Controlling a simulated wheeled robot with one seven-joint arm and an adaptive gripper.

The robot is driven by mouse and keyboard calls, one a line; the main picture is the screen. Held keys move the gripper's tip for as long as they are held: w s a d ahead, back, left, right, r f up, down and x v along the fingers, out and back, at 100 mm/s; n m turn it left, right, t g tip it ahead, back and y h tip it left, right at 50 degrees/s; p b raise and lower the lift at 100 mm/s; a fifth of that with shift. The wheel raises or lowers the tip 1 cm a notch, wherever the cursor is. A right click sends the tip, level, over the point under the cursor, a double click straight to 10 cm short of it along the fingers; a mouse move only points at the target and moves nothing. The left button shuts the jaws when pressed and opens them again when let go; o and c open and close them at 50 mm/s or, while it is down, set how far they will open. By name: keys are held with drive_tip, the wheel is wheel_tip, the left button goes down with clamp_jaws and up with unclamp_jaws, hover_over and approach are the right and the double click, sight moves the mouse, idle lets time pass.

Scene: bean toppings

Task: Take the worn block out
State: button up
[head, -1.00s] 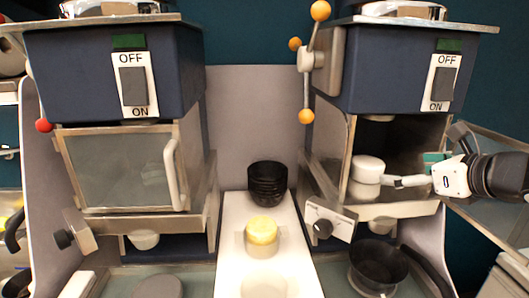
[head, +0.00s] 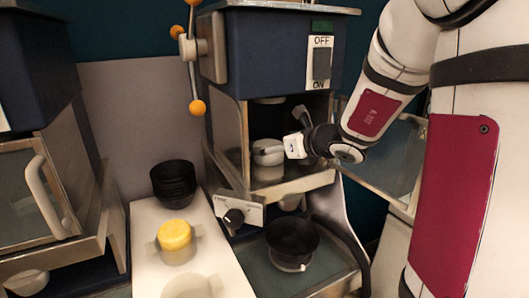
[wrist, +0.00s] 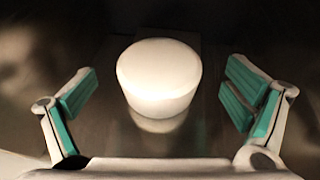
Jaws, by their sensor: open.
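A white round block (head: 267,152) sits inside the open chamber of the right machine (head: 275,55). In the wrist view the block (wrist: 158,78) stands upright on a dark, shiny floor, roughly centred between my fingers. My gripper (wrist: 161,88) is open, with teal pads on both sides of the block and a clear gap at each side. In the head view my gripper (head: 282,150) reaches into the chamber from the right; its fingers are small and partly hidden there. Whether the block is worn cannot be made out.
The chamber's glass door (head: 385,150) hangs open at the right, close to my arm. Below are a knob panel (head: 238,211) and a black bowl (head: 292,243). A white board (head: 150,240) carries stacked black bowls (head: 173,183) and a yellow-topped block (head: 175,238). A second machine stands left, door shut.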

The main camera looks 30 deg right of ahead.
sight(268, 143)
drive_tip(key=shift+x, duration=1.75)
drive_tip(key=c, duration=1.5)
drive_tip(key=shift+r, duration=0.1)
drive_tip(key=shift+r, duration=0.3)
drive_tip(key=r, duration=0.3)
drive_tip(key=shift+s, duration=0.3)
drive_tip(key=shift+s+d+f, duration=0.1)
drive_tip(key=shift+s+d, duration=0.35)
drive_tip(key=shift+s, duration=2.45)
drive_tip(key=shift+s+d+f, duration=0.1)
drive_tip(key=shift+s+d, duration=0.3)
drive_tip(key=shift+s, duration=2.45)
drive_tip(key=shift+s+d+f, duration=0.1)
drive_tip(key=shift+s+d, duration=0.35)
drive_tip(key=shift+s, duration=2.45)
